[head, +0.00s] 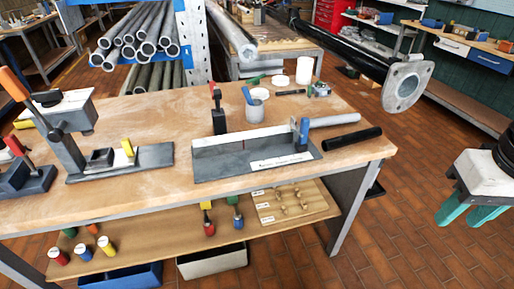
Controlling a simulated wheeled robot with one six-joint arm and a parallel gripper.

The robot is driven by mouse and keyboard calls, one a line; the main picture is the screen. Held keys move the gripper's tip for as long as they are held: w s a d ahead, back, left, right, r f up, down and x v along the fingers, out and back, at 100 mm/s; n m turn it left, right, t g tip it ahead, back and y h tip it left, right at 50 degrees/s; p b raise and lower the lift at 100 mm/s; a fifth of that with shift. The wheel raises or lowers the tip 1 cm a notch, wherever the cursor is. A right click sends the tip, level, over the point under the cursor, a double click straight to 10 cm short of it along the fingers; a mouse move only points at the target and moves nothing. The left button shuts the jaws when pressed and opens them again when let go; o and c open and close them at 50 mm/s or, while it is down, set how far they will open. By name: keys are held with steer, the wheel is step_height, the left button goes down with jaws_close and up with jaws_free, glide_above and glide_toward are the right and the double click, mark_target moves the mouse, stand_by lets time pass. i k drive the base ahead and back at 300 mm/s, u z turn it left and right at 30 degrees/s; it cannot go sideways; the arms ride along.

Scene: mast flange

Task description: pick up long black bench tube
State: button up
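A black tube (352,139) lies on the right end of the wooden workbench (130,112), near its front right corner. It lies at a slight slant, its left end nearer the front, and nothing visible covers it. A much longer black tube (345,47) with a grey flange plate (407,84) on its near end runs across the upper right, above and behind the bench.
Left of the black tube is a grey jig (215,160) with a blue clamp; a light grey tube (334,120) lies just behind. A toggle-clamp fixture (125,160) stands left. Floor right of the bench is clear.

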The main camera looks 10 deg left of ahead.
mark_target(331, 143)
steer(key=z, duration=0.2)
steer(key=k, duration=0.3)
steer(key=u, duration=0.85)
steer(key=i, duration=1.3)
steer(key=z, duration=0.1)
